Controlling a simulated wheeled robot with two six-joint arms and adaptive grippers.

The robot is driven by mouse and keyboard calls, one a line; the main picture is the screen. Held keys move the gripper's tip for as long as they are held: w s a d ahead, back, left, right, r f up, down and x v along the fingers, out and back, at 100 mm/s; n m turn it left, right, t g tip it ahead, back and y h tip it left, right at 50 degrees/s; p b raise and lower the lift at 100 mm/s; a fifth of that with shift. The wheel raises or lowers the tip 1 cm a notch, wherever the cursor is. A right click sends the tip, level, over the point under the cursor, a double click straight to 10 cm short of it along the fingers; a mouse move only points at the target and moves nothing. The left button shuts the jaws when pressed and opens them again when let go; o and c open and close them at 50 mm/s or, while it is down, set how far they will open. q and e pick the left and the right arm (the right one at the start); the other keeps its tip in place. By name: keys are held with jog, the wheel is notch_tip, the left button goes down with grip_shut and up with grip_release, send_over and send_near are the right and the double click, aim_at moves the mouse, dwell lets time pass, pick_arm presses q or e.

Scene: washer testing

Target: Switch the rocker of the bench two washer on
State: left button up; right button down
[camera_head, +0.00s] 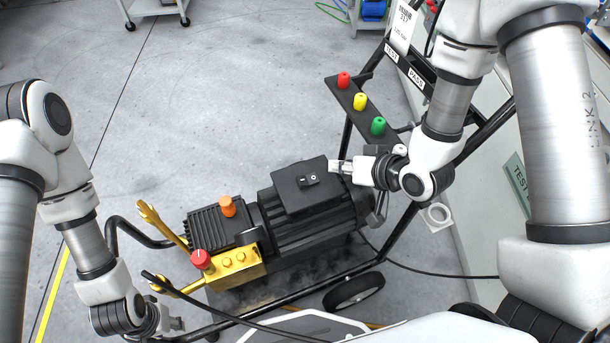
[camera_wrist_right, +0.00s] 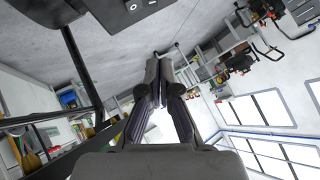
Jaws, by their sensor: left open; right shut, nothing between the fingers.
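The washer (camera_head: 315,215) is a black motor and pump unit on a wheeled frame in the middle of the head view. Its rocker (camera_head: 309,180) is a small black switch with white marks on top of the motor's box; which way it is tipped is too small to tell. The box also shows at the top of the right wrist view (camera_wrist_right: 105,14). My right gripper (camera_head: 337,166) is shut and empty, just right of the box's upper edge, close to the rocker. My left gripper (camera_head: 175,325) is open and empty at the lower left, away from the rocker.
A red knob (camera_head: 201,259) sits on the yellow pump block (camera_head: 233,266), and an orange cap (camera_head: 227,206) stands behind it. A panel (camera_head: 360,115) with red, yellow and green knobs stands behind my right gripper. Black frame tubes and a hose surround the washer. Floor at the left is clear.

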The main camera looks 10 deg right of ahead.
jog(key=b, duration=0.2)
send_over(305, 182)
jog(key=d, duration=0.2)
notch_tip(305, 182, down, 7)
jog(key=shift+w+a+r, duration=0.1)
jog(key=shift+a+r, duration=0.05)
jog(key=shift+r, duration=0.05)
jog(key=f, duration=0.1)
jog(key=a+f+b, duration=0.1)
jog(key=shift+a+f, duration=0.15)
jog(key=shift+f, duration=0.15)
jog(key=shift+a+f+b, duration=0.25)
jog(key=shift+f+b, duration=0.05)
jog(key=shift+f, duration=0.1)
